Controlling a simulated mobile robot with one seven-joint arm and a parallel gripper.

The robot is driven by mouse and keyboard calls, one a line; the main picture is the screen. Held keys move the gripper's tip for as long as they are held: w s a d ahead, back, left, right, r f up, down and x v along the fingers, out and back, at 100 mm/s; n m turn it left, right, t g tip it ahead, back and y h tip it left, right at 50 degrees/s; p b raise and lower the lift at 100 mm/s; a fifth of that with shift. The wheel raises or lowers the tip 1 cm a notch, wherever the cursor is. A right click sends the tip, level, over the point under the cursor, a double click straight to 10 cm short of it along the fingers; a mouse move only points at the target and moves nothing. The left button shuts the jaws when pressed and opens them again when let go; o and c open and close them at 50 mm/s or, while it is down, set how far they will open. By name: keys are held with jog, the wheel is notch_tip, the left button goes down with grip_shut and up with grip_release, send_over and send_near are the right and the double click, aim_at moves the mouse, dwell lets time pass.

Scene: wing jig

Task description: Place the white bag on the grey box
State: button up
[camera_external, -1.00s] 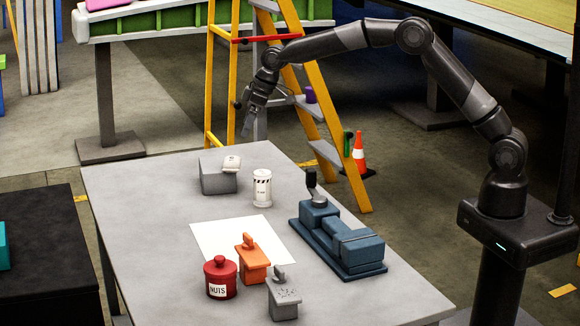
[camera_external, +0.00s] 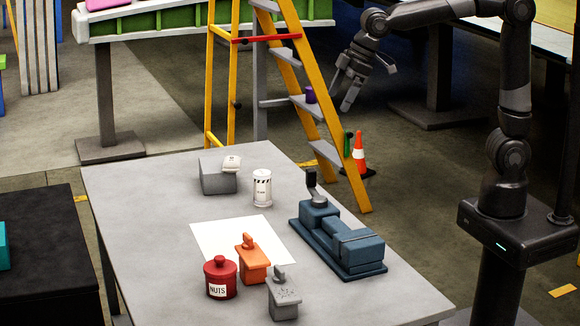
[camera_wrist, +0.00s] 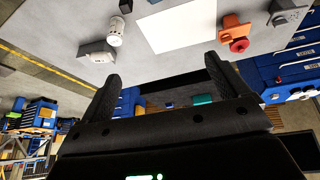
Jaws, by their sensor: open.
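The small white bag (camera_external: 231,163) lies on top of the grey box (camera_external: 214,183), at the box's right end near the far corner. The grey box stands near the far left end of the table and also shows in the wrist view (camera_wrist: 97,47), where I cannot clearly make out the bag.
A white canister (camera_external: 262,188) stands just right of the box. The yellow ladder (camera_external: 335,140) stands behind the table.

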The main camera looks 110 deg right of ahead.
jog(key=s+a+f, duration=0.1)
jog(key=s+a, duration=0.3)
jog(key=s, duration=0.4)
jog(key=s+a+f+n+y, duration=0.1)
jog(key=s+a+f, duration=0.1)
jog(key=s+a, duration=0.3)
jog(key=s+a+f, duration=0.2)
jog(key=s+a, duration=0.2)
jog(key=s, duration=0.6)
jog(key=shift+s+a+f+n+t+y, duration=0.2)
jog(key=shift+s+a+n+t+y, duration=0.1)
jog(key=shift+a+n+t, duration=0.1)
jog(key=shift+o, duration=0.9)
